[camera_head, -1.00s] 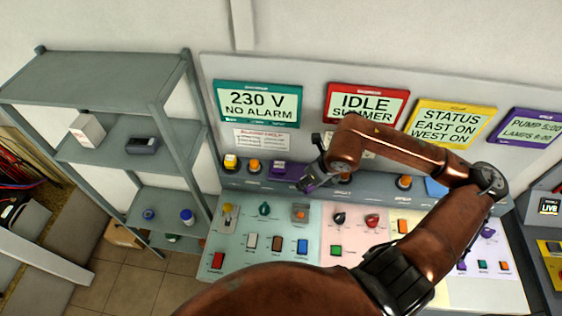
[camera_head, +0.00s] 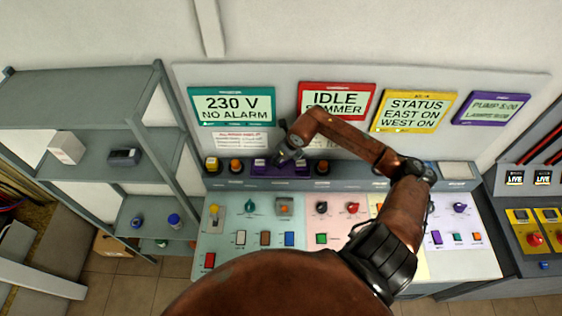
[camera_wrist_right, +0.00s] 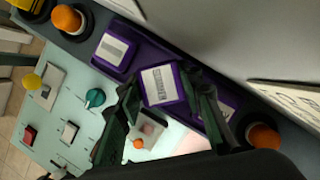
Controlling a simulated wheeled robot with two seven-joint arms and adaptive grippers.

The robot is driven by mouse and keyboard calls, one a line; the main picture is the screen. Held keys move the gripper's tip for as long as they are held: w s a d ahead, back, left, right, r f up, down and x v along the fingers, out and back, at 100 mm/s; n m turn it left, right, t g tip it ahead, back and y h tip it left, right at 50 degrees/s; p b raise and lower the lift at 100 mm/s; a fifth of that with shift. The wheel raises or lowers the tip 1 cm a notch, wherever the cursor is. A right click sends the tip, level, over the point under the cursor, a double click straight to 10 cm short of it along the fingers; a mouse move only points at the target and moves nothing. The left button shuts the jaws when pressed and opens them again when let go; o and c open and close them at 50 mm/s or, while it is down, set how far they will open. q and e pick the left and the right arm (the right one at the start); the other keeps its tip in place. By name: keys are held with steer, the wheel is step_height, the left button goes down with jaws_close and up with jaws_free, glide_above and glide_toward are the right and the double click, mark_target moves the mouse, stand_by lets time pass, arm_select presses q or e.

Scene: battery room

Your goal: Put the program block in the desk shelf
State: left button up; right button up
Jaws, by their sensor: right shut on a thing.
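The program block (camera_wrist_right: 163,86) is a purple block with a white printed label. My right gripper (camera_wrist_right: 165,104) is shut on it, with a dark finger on either side. The purple desk shelf (camera_head: 281,172) lies on the grey ledge behind the control desk. The held block is at this shelf; I cannot tell whether it touches it. Another purple block with a white label (camera_wrist_right: 113,50) sits in the shelf's left part. In the head view, my right gripper (camera_head: 286,157) hides most of the held block. My left gripper is not in view.
Orange buttons (camera_head: 236,166) (camera_head: 322,167) flank the shelf on the ledge. The sloped desk (camera_head: 335,262) carries several switches and knobs. Display panels (camera_head: 232,106) stand on the wall behind. A grey rack (camera_head: 72,90) holding a white box (camera_head: 66,148) is at left.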

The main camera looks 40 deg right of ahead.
mark_target(281, 163)
step_height(281, 163, down, 3)
steer(key=shift+r+p, duration=0.1)
steer(key=shift+p, duration=0.85)
steer(key=shift+w+d+f, duration=0.1)
steer(key=shift+f, duration=0.15)
steer(key=shift+f, duration=0.15)
steer(key=o, duration=0.7)
steer(key=shift+f+b, duration=0.1)
steer(key=shift+b, duration=0.25)
steer(key=o, duration=0.5)
